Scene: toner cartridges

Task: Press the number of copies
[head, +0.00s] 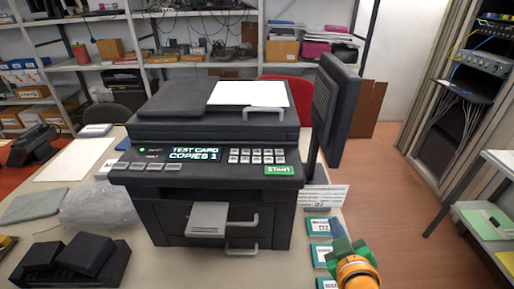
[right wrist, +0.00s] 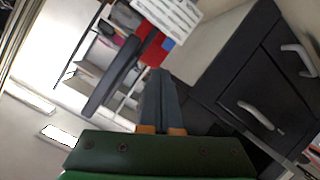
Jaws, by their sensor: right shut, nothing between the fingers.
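A dark copier (head: 215,160) stands on the table in the head view. Its lit display (head: 195,153) reads "TEST CARD" and "COPIES 1". A keypad of small white keys (head: 256,156) sits right of the display, above a green START button (head: 279,170). My right gripper (head: 337,230) is low and to the right of the copier, below the keypad's level in the picture and apart from the keys. In the right wrist view its dark fingers (right wrist: 160,80) are together, with nothing between them. My left gripper is not in view.
A dark upright panel (head: 336,110) rises at the copier's right side. White paper (head: 248,93) lies on the copier's top. Several small labelled cards (head: 319,226) lie on the table beside my right gripper. A dark device (head: 72,262) sits at the front left.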

